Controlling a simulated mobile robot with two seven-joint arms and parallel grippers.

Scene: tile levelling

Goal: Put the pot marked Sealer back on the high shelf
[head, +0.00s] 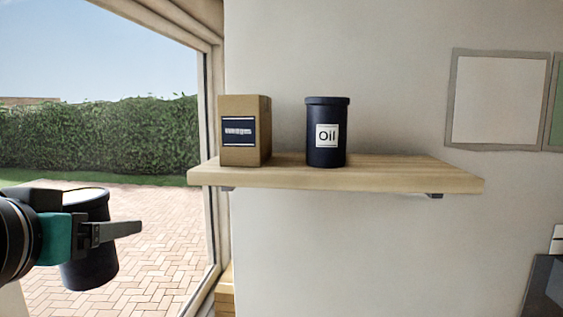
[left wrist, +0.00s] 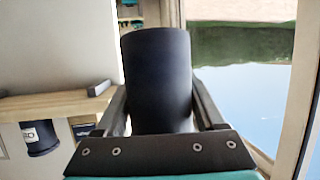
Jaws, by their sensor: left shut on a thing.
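My left gripper (head: 118,232) is shut on a dark navy pot (head: 92,270), held in the air at the left, in front of the window and lower than the shelf. The pot looks roughly upright, slightly tilted. In the left wrist view the pot (left wrist: 157,75) sits between both fingers. No label on it shows, so I cannot read whether it says Sealer. The wooden high shelf (head: 410,174) is on the wall, right of and above the gripper. My right gripper is not in view.
A brown box marked Wedges (head: 240,104) stands at the shelf's left end. A dark pot marked Oil (head: 327,113) stands near the middle. A gap separates them, and the shelf right of Oil is clear. The window frame (head: 212,110) is left of the shelf.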

